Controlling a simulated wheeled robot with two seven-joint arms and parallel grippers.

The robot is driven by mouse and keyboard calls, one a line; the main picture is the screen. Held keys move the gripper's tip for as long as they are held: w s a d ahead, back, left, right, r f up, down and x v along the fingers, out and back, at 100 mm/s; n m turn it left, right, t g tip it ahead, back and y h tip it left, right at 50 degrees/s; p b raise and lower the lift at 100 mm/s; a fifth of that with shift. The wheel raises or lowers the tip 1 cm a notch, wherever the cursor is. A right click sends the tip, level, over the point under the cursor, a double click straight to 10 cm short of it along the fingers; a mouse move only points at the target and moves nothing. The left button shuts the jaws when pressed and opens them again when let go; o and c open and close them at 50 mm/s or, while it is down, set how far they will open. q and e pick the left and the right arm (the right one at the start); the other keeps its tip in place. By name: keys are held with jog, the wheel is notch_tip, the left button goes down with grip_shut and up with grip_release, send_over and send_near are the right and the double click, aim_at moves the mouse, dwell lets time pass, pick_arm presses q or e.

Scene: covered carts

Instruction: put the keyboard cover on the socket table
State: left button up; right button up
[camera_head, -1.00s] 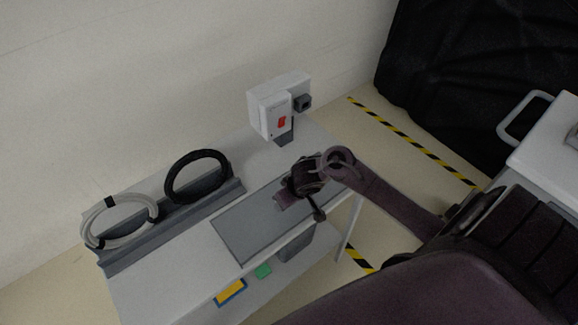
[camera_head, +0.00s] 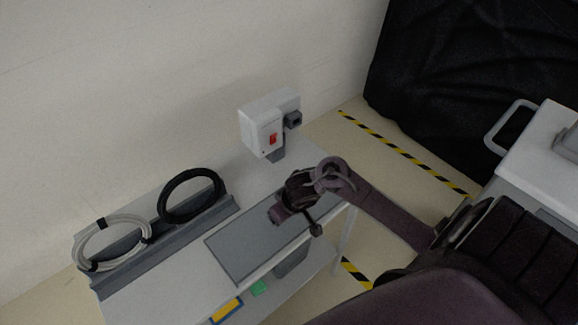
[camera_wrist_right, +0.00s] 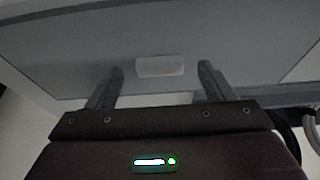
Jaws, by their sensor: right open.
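A flat grey panel (camera_head: 240,249), which looks like the keyboard cover, lies on the white socket table (camera_head: 147,299) at its front edge. I cannot tell for sure that it is a loose cover. In the right wrist view the grey panel (camera_wrist_right: 60,62) fills the upper part, with a small pale block (camera_wrist_right: 160,66) on it. My right gripper (camera_wrist_right: 160,77) is open, its fingers on either side of the pale block and apart from it. In the head view my right gripper (camera_head: 282,213) is over the panel's right part and hides some of it. My left gripper is not in view.
A white socket box (camera_head: 262,133) with a red switch stands at the table's back. A black cable coil (camera_head: 163,202) and a pale one (camera_head: 82,250) rest on a grey rail at left. A white cart (camera_head: 540,150) with a handle is at right.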

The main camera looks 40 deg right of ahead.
jog(key=p+v, duration=0.3)
jog(key=v, duration=0.7)
jog(key=shift+p, duration=0.35)
